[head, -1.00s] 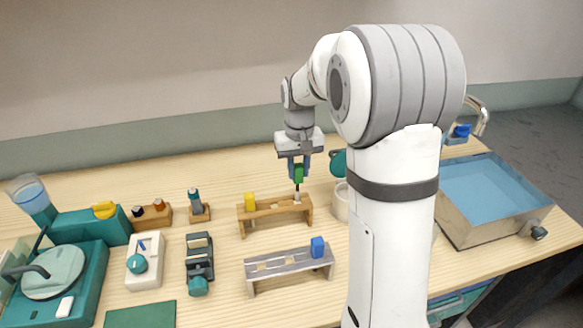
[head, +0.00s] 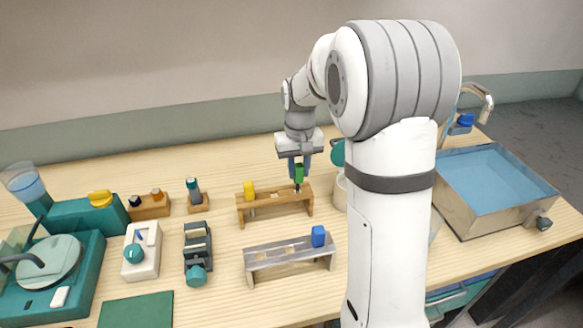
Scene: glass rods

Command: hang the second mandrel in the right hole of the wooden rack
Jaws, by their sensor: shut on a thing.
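My gripper (head: 299,165) points down and is shut on the green grip of a mandrel (head: 299,175). The mandrel is upright over the right end of the wooden rack (head: 274,197). Its dark lower part reaches the rack's top at the right hole. I cannot tell how deep it is in the hole. A yellow-topped mandrel (head: 249,190) hangs at the left end of the same rack, with its shaft showing below the board.
A grey metal rack (head: 275,256) with a blue-topped piece (head: 318,236) stands in front. A white cup (head: 341,195) is close to the right of the wooden rack, partly behind my arm. A water basin (head: 460,213) is at the right.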

